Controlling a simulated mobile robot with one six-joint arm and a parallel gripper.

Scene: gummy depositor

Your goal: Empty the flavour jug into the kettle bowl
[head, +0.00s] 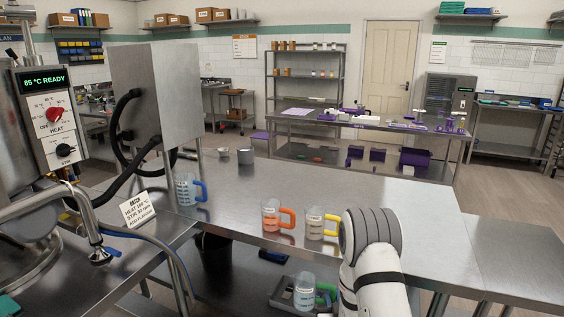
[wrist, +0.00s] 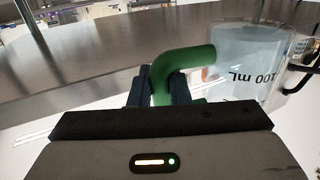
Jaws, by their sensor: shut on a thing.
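A clear jug (head: 303,291) with pale blue content and a green handle is low at the bottom middle of the head view, in front of the bench edge. It looks roughly upright. In the wrist view the jug (wrist: 258,62) is at the right, with a 100 mL mark. My gripper (wrist: 160,88) is shut on its green handle (wrist: 184,57); my arm hides the gripper in the head view. The kettle bowl (head: 28,272) is at the lower left of the head view, partly cut off; its inside is hard to see.
Jugs with blue (head: 186,190), orange (head: 271,216) and yellow (head: 315,223) handles stand on the steel bench (head: 400,205). A hose with a nozzle (head: 98,256) and a small sign (head: 138,209) are beside the kettle. The control box (head: 55,120) reads 85 °C READY. The bench's right half is clear.

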